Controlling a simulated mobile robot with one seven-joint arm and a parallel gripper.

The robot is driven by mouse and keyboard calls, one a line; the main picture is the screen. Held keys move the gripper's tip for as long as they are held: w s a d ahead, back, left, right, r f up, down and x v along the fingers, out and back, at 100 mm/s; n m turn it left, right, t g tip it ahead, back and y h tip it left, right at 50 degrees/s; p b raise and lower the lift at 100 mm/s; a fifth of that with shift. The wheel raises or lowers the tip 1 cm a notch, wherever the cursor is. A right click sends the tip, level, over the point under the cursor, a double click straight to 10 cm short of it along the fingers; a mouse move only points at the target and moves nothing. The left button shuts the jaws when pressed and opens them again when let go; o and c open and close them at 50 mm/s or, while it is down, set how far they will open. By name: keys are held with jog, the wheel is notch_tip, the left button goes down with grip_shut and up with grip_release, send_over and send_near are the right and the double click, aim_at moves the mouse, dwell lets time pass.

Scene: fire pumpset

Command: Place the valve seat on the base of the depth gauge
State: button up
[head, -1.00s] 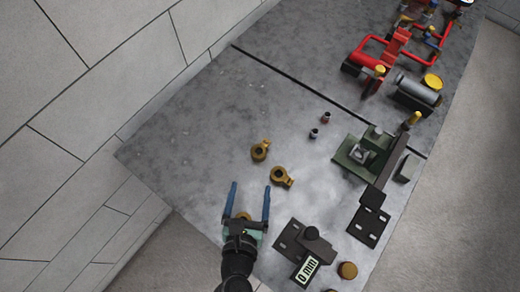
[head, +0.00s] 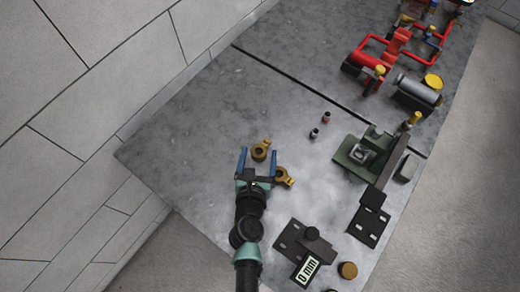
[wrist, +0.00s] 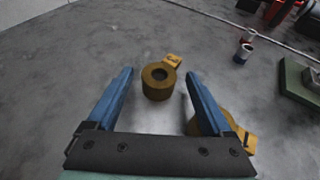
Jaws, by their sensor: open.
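Two brass ring-shaped pieces with side lugs lie on the table; I cannot tell for certain which piece is the valve seat. The farther brass ring (head: 260,152) appears between the open finger ends of my gripper (head: 258,153); in the wrist view this ring (wrist: 158,84) shows between the blue fingertips (wrist: 159,74), not gripped. The nearer brass ring (head: 283,177) lies just right of the right finger, which partly hides it in the wrist view (wrist: 232,128). The depth gauge (head: 307,270), with a "0 mm" display, stands with its dark base (head: 290,238) at the lower right.
A green fixture (head: 355,157) with a dark bar and a black plate (head: 369,226) stand right. A round brass piece (head: 348,270) is near the front edge. Two small cylinders (head: 314,133) and a red pump assembly (head: 385,60) lie farther back. The table's left part is clear.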

jog(key=shift+w+f, duration=0.1)
jog(key=shift+w, duration=0.1)
grip_shut()
dwell(0.3)
